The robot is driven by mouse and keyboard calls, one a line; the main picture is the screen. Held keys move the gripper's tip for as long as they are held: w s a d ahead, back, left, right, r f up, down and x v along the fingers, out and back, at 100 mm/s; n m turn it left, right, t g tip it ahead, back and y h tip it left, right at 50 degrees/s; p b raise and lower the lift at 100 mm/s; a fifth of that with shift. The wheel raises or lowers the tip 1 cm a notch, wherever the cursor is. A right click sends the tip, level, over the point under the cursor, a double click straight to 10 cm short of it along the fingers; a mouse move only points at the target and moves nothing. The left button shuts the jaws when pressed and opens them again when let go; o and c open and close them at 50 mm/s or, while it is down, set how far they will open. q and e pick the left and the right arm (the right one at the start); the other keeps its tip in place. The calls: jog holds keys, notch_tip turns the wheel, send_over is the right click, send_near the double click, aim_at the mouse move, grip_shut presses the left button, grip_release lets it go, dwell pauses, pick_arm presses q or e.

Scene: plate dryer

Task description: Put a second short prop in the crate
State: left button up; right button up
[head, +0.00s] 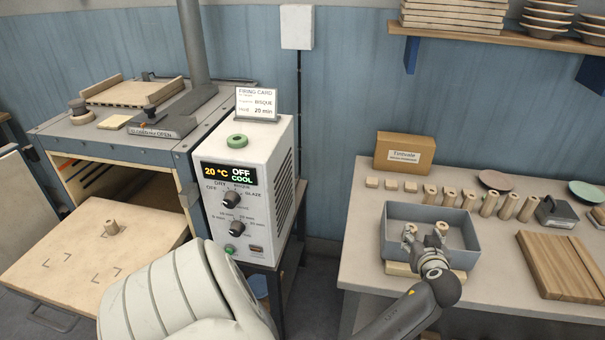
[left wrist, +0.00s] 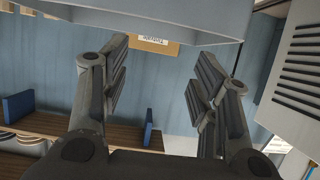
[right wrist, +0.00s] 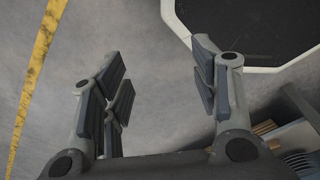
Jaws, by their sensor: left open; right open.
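The grey-blue crate (head: 466,258) stands on the right-hand table. My left gripper (head: 426,234) is open at the crate's front part, with its fingers overlapping the crate's inside in the head view. Nothing is between the fingers in the left wrist view (left wrist: 163,95). Shorter beige props (head: 449,196) stand in a row behind the crate, with taller ones (head: 508,206) to the right. My right gripper (right wrist: 160,90) is open and empty over the floor.
A cardboard box (head: 404,153) and small beige blocks (head: 391,184) stand behind the crate. Wooden boards (head: 560,265) lie to its right. At left, the kiln's pulled-out shelf (head: 60,235) bears one short prop (head: 112,228). A control box (head: 245,190) stands between kiln and table.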

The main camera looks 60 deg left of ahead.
pick_arm(q)
jog(key=s+d+f+m+t+h, duration=0.2)
jog(key=d+f+m+t+h, duration=0.2)
jog(key=d+m+h, duration=0.65)
jog(key=s+d+f+g, duration=0.25)
jog(key=s+f, duration=0.35)
jog(key=f, duration=0.7)
jog(key=s+d+f+g, duration=0.2)
jog(key=s+d+f, duration=0.2)
jog(key=s+f, duration=0.55)
jog(key=s+a+f+g, duration=0.1)
jog(key=s+f+g, duration=0.1)
jog(key=s+f, duration=0.5)
jog(key=s+a+f+m+g, duration=0.1)
jog(key=s+f+g, duration=0.2)
jog(key=s+f, duration=0.5)
jog(key=s+a+f+g, duration=0.1)
jog(key=s+f, duration=0.7)
jog(key=s, duration=1.2)
jog(key=shift+g, duration=0.75)
pick_arm(e)
jog(key=shift+w+a, duration=0.1)
jog(key=shift+a, duration=0.45)
pick_arm(q)
jog(key=shift+m+y, duration=0.25)
